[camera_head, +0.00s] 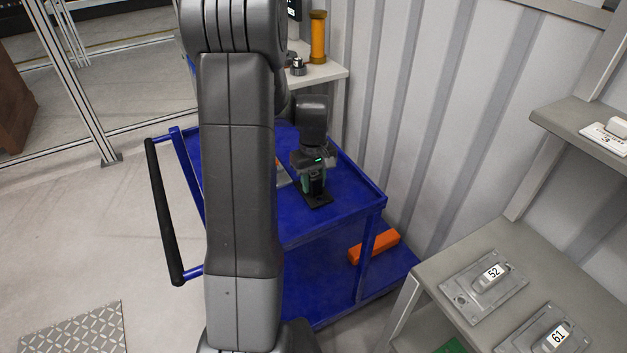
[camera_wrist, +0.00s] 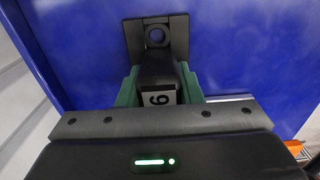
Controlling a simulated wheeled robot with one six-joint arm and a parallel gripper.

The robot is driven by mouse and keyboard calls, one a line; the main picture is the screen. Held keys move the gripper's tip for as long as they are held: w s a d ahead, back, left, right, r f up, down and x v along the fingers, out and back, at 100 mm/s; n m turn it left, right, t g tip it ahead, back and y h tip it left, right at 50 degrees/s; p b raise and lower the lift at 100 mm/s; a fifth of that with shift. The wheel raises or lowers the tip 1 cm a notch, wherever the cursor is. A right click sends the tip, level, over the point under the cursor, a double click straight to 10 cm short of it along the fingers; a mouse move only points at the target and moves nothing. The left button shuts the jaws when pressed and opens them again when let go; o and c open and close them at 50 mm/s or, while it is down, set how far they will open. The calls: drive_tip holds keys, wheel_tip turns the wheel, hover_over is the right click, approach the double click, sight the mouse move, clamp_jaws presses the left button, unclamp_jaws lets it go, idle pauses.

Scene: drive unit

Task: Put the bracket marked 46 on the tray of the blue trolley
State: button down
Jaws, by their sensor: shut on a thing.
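A dark bracket with a round hole in its flat plate (camera_wrist: 178,42) and a raised grip block shows in the wrist view. My gripper (camera_wrist: 160,85) is shut on this block, with green fingers on both sides. A white label on the block shows one digit, a 6 or a 9; the rest is hidden. In the head view my gripper (camera_head: 314,181) points down over the upper tray of the blue trolley (camera_head: 354,190). The bracket's dark plate (camera_head: 318,201) is at the tray surface; I cannot tell whether it touches.
An orange object (camera_head: 373,246) lies on the trolley's lower shelf. Grey brackets marked 52 (camera_head: 486,278) and 61 (camera_head: 553,339) lie on the shelf at right. A small table with an orange cylinder (camera_head: 318,37) stands behind. A corrugated wall borders the trolley. My arm hides part of the tray.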

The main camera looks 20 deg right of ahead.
sight(314, 173)
drive_tip(key=shift+f, duration=0.15)
drive_tip(key=c, duration=1)
unclamp_jaws()
wheel_tip(314, 173, up, 12)
drive_tip(key=shift+r, duration=0.2)
